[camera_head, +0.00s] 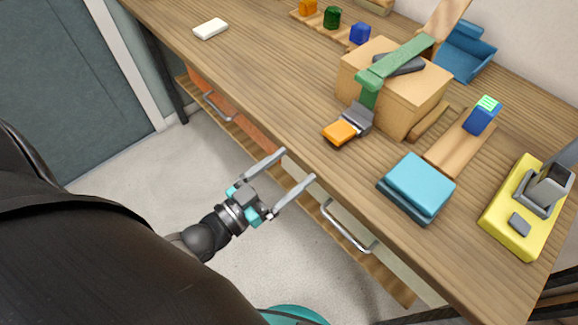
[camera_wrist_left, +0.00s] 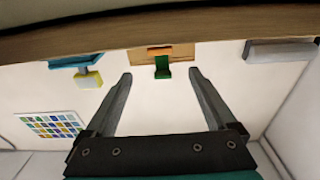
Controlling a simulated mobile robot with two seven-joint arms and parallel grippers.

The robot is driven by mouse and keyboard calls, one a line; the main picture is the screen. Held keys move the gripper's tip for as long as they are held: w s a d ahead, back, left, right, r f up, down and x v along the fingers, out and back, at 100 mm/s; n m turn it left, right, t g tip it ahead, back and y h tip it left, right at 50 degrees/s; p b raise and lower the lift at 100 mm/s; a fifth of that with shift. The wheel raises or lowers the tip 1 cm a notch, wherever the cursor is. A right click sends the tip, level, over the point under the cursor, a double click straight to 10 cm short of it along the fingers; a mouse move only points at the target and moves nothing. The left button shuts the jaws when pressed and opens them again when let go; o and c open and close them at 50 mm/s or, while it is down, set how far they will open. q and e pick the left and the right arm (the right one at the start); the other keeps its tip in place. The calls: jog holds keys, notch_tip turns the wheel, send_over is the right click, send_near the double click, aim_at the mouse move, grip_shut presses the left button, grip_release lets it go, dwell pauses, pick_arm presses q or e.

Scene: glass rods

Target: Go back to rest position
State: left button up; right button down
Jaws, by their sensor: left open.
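My left gripper (camera_head: 298,166) is open and empty, in front of the long wooden table's (camera_head: 262,75) near edge, over the floor. Its two grey fingers are spread apart and touch nothing that I can see. In the left wrist view the open fingers (camera_wrist_left: 160,75) show from behind, with the table edge (camera_wrist_left: 150,35) across the top of the picture. My right gripper is not in view. No glass rods can be made out in either view.
On the table are a wooden box (camera_head: 400,95) with a green piece on it, blue pads (camera_head: 418,183), a yellow device (camera_head: 525,210) and a white block (camera_head: 210,29). Drawer handles (camera_head: 347,230) stick out below the edge near my left gripper. The floor (camera_head: 120,190) is clear at the left.

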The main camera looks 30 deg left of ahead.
pick_arm(q)
jog(key=s+a+f+g+y, duration=0.2)
jog(key=f+g, duration=0.1)
jog(key=f, duration=0.6)
jog(key=s+a+f+g+y, duration=0.1)
jog(key=s+f+g, duration=0.15)
jog(key=f, duration=0.65)
jog(key=s+a+f+g+y, duration=0.2)
jog(key=s+f, duration=0.1)
jog(key=f, duration=0.6)
jog(key=s+d+f+g, duration=0.1)
jog(key=s+f+g, duration=0.3)
jog(key=s, duration=0.6)
jog(key=s+d+f+n+g+y, duration=0.1)
jog(key=s+d+f+g, duration=0.1)
jog(key=s+f+g, duration=0.3)
jog(key=s+f, duration=0.4)
jog(key=s, duration=0.2)
jog(key=shift+f+n, duration=0.2)
jog(key=shift+n, duration=0.1)
